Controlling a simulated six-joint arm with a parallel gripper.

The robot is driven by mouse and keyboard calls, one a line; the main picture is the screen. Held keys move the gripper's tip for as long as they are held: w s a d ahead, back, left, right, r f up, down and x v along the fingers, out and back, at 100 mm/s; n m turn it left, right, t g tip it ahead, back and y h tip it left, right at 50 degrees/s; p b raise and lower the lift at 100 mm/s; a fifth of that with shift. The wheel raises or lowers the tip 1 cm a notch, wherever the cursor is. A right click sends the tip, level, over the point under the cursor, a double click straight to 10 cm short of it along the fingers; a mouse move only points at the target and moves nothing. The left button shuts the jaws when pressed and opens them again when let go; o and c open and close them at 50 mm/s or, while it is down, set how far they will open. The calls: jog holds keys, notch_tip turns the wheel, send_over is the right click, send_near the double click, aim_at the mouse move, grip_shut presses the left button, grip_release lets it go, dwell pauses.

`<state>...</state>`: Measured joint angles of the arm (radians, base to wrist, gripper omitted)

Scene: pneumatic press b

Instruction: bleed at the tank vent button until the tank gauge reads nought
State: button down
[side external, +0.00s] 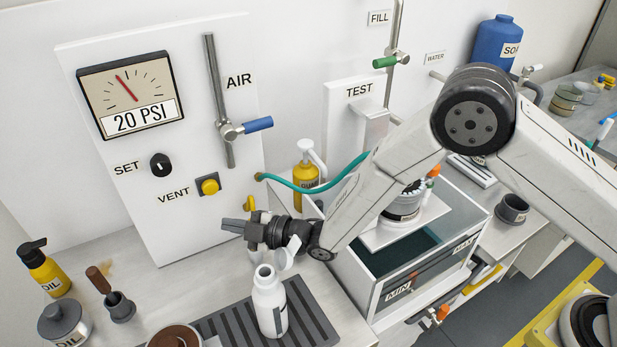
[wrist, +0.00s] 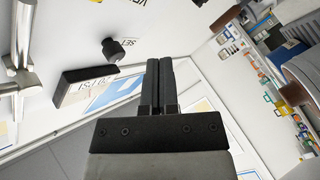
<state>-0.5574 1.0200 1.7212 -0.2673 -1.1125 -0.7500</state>
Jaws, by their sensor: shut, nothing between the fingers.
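The gauge (side external: 124,93) is at the upper left of the white wall panel. Its display reads 20 PSI and its red needle points up and to the left. The yellow VENT button (side external: 208,186) sits on the panel below it. In the wrist view the gauge (wrist: 84,86) shows nearly edge-on, and the button is not clearly in view. My gripper (side external: 232,227) is shut and empty. It is in front of the panel, lower in the picture than the button and apart from it. Its closed fingers also show in the wrist view (wrist: 160,70).
The black SET knob (side external: 161,164) is left of the button and also shows in the wrist view (wrist: 117,48). The AIR pipe has a blue handle (side external: 258,124). A white bottle (side external: 269,300) stands on a ribbed mat below my gripper. A teal hose (side external: 318,187) runs rightward.

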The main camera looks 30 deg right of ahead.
aim_at(207, 193)
jog(key=w, duration=0.7)
jog(key=shift+w, duration=0.4)
jog(key=shift+w, duration=0.2)
dwell(1.9)
jog(key=shift+w, duration=0.25)
jog(key=shift+w, duration=0.5)
dwell(2.5)
